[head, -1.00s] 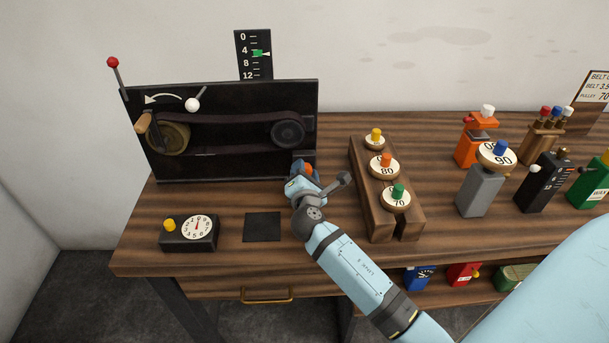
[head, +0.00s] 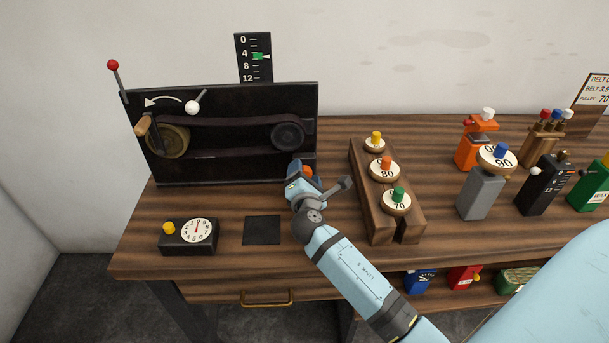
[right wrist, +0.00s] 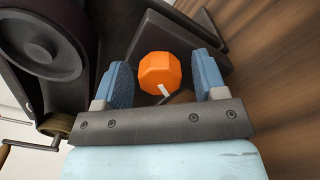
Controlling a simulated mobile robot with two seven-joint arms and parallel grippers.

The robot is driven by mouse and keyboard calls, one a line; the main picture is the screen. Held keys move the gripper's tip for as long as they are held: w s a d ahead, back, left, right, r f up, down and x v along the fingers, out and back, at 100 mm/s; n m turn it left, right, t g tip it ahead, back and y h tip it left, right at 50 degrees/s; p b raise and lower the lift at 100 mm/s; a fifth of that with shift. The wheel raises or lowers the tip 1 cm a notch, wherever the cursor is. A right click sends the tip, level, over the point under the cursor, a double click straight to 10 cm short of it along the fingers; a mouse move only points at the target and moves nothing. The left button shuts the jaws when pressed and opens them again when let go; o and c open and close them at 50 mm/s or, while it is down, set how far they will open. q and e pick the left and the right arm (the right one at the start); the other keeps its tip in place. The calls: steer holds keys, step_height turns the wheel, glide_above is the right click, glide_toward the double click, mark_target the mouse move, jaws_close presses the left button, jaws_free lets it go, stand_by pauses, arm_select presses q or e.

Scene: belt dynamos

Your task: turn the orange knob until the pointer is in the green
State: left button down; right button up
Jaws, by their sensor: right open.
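The orange knob (head: 308,172) sits at the lower right end of the black belt panel, mostly hidden by my right gripper in the head view. In the right wrist view the faceted knob (right wrist: 160,70) with a white mark lies between the two blue fingers. My right gripper (right wrist: 163,82) is open, with a gap visible on each side of the knob. It also shows in the head view (head: 301,175). The scale (head: 254,70), marked 0 to 12, has a green mark (head: 260,57) just below 4; I cannot make out a separate pointer. My left gripper is not in view.
The black panel (head: 235,171) carries the belt and pulleys. A wooden block (head: 372,208) with yellow, orange and green knobs stands close to the right of my gripper. A dial box (head: 188,246) stands at front left. Several small devices stand at right.

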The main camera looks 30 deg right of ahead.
steer(key=b+v, duration=0.1)
steer(key=v, duration=1.1)
steer(key=shift+s+a+f, duration=0.1)
steer(key=shift+s+a, duration=0.05)
steer(key=shift+s, duration=0.2)
steer(key=shift+s+a, duration=0.3)
steer(key=shift+s, duration=0.2)
